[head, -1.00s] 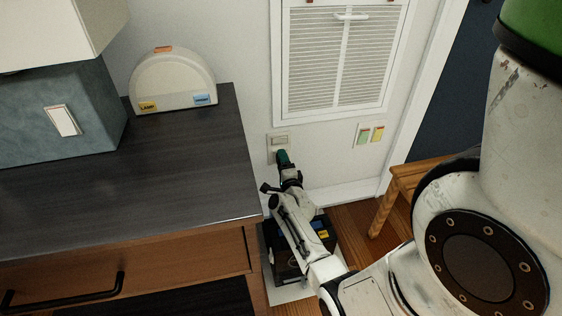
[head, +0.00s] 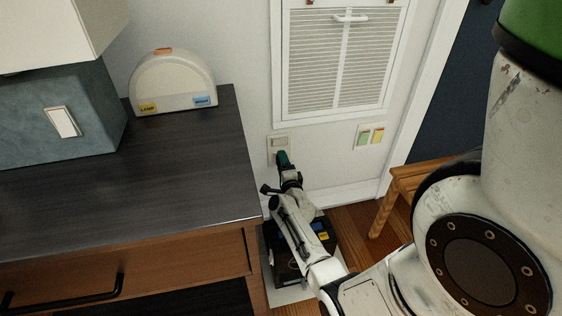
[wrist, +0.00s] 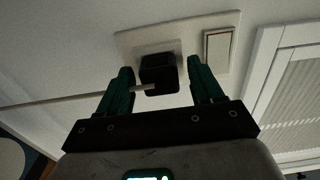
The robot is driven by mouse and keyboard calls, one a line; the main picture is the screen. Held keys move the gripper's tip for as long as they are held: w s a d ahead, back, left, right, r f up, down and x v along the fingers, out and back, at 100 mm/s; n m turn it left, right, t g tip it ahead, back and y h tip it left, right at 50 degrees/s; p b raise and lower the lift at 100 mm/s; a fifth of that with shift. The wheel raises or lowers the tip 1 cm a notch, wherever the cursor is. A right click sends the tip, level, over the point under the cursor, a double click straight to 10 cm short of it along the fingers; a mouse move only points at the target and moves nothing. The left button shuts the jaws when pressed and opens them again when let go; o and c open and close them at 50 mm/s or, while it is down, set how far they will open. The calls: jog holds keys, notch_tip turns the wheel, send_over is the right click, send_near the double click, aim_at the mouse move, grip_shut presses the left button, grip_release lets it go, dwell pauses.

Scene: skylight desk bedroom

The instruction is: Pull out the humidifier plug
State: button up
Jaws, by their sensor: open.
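A black plug (wrist: 158,74) sits in a white wall outlet plate (wrist: 135,42) in the wrist view, with a pale cord running off to the left. My gripper (wrist: 158,80) is open, with one green finger on each side of the plug. A gap shows between each finger and the plug. In the head view my gripper (head: 282,158) is at the outlet plate (head: 279,142) low on the wall, and it hides the plug there. No humidifier can be made out for certain.
A rocker switch (wrist: 218,50) is beside the outlet. A dark desk (head: 190,150) stands to the left, bearing a semicircular device (head: 173,80) labelled LAMP. A black box (head: 322,236) is under my arm. A wooden stool (head: 385,205) stands right.

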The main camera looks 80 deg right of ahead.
grip_shut()
dwell(0.7)
jog(key=shift+p+v, duration=1.25)
jog(key=shift+v, duration=1.75)
